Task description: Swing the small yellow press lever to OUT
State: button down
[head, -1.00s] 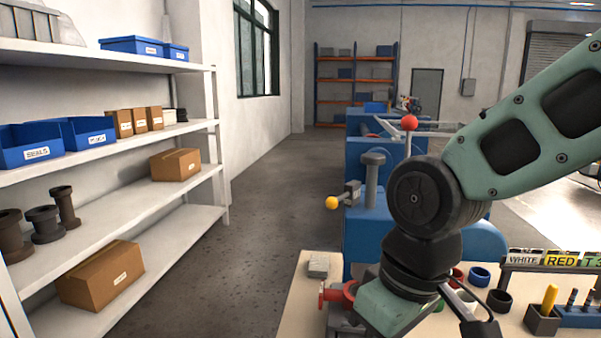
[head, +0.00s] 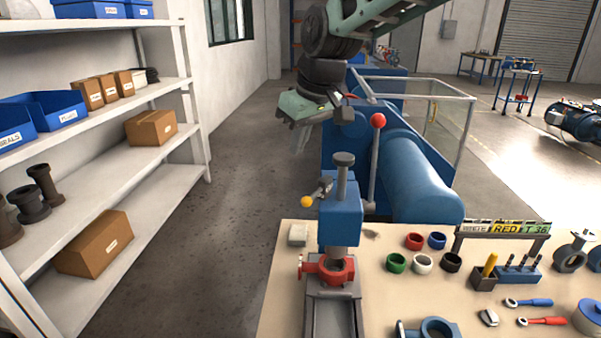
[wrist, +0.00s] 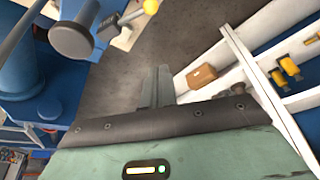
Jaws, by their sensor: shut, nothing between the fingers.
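The small yellow press lever (head: 307,201) is a yellow ball on a short dark arm, sticking out to the left of the blue press head (head: 341,215). In the wrist view its yellow ball (wrist: 150,6) shows at the top edge, beside the press's grey round cap (wrist: 72,40). My gripper (head: 301,143) is up and beyond the lever in the head view, apart from it. In the wrist view its fingers (wrist: 157,84) are together and empty, over the floor. I see no readable OUT mark.
A red valve body (head: 327,270) sits under the press ram. A taller lever with a red ball (head: 378,121) stands to the right, before a blue cylinder (head: 424,182). White shelves (head: 110,190) stand left. Floor between shelves and bench is clear.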

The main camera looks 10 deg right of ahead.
aim_at(311, 200)
notch_tip(311, 200, down, 10)
jog(key=p, duration=0.4)
jog(key=shift+s+d+p, duration=0.2)
jog(key=shift+s+p, duration=0.05)
jog(key=shift+p, duration=0.1)
jog(key=shift+f+b, duration=0.15)
jog(key=shift+b, duration=0.2)
jog(key=shift+s+d+n+b, duration=0.3)
jog(key=shift+s+n+b, duration=0.05)
jog(key=shift+n+b, duration=0.45)
jog(key=shift+s+d+n+g+y+b, duration=0.25)
jog(key=shift+d+n+g+y+b, duration=0.15)
jog(key=shift+n+b, duration=0.4)
jog(key=shift+s+d+b, duration=0.25)
jog(key=shift+s+b, duration=0.05)
jog(key=shift+b, duration=0.2)
jog(key=shift+s+d+b, duration=0.2)
jog(key=shift+d+b, duration=0.15)
jog(key=shift+d, duration=0.1)
jog(key=shift+s, duration=0.1)
